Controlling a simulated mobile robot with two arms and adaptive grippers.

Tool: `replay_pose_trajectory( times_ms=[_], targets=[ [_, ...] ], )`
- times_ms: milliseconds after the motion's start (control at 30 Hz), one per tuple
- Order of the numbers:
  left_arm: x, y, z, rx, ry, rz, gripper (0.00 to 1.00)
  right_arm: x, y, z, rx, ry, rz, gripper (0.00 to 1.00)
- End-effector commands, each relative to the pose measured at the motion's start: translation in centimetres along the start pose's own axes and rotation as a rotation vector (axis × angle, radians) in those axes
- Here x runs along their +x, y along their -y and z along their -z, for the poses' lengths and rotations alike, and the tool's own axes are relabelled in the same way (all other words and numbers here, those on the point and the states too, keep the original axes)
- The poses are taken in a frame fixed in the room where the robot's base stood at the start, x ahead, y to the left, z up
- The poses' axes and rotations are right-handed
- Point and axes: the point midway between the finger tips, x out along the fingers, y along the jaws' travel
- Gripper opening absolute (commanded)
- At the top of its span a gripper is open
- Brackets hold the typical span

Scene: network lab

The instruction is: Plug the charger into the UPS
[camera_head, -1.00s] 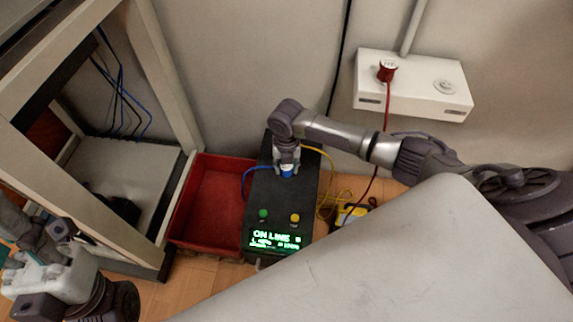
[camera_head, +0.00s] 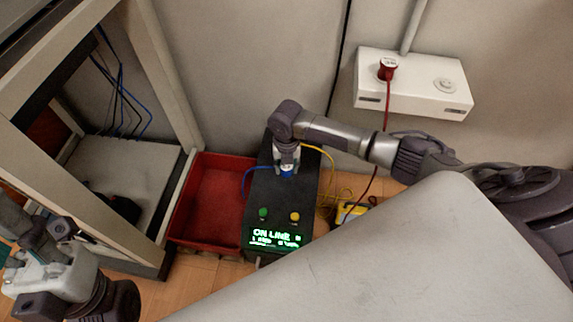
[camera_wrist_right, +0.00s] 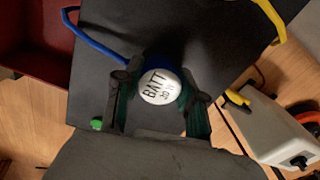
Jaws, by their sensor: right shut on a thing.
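The dark UPS (camera_head: 262,205) stands on the floor with a lit green display, a green button and a yellow button. My right gripper (camera_head: 287,170) reaches down over its top. It is shut on a round blue plug (camera_head: 287,175) with a white face. In the right wrist view the plug (camera_wrist_right: 159,87) sits between the two fingers (camera_wrist_right: 160,100), its face marked "BATT" and its blue cable leading up left. Its underside is hidden, so I cannot tell whether it is seated. My left arm shows at the lower left; its gripper's jaws are unclear.
A red tray (camera_head: 208,243) stands left of the UPS, beside a rack frame (camera_head: 165,85). A yellow cable runs right of the UPS near a yellow-and-white box (camera_head: 352,211). A red plug (camera_head: 387,68) is in the white wall outlet box (camera_head: 415,90).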

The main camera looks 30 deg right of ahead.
Motion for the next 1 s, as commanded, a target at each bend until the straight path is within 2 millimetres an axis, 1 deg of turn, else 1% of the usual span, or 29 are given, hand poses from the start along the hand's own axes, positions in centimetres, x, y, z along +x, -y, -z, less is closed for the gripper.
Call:
replay_pose_trajectory(
  times_ms=[200,233,367,400,667,767,867,1000],
  targets=[
    [-0.3,0.0,-0.1,0.0,-0.001,0.0,0.4,0.5,0.0,0.0,0.0,0.0,0.0,0.09],
    [-0.2,0.0,0.0,0.0,-0.001,0.0,0.4,0.4,0.0,0.0,-0.001,0.0,0.0,0.45],
    [-0.2,0.0,0.0,0.0,-0.001,-0.001,0.4,0.4,0.0,0.0,-0.001,0.0,0.0,0.67],
    [-0.1,0.0,0.0,0.0,-0.002,-0.001,0.4,0.4,0.0,0.0,-0.001,0.0,0.0,0.69],
    [0.0,0.0,0.0,0.002,-0.008,-0.002,0.4,0.4,0.0,0.0,0.0,0.0,0.0,0.69],
    [0.0,0.1,0.0,0.002,-0.008,-0.001,0.4,-0.1,0.0,-0.1,-0.001,0.001,-0.002,0.69],
    [-0.1,0.0,0.0,0.001,-0.006,-0.001,0.4,-1.4,-0.1,-0.1,-0.001,0.003,-0.002,0.69],
    [-0.1,0.0,0.0,0.001,-0.004,-0.001,0.4,-4.3,-0.1,-0.1,-0.002,0.004,-0.003,0.69]
  ],
)
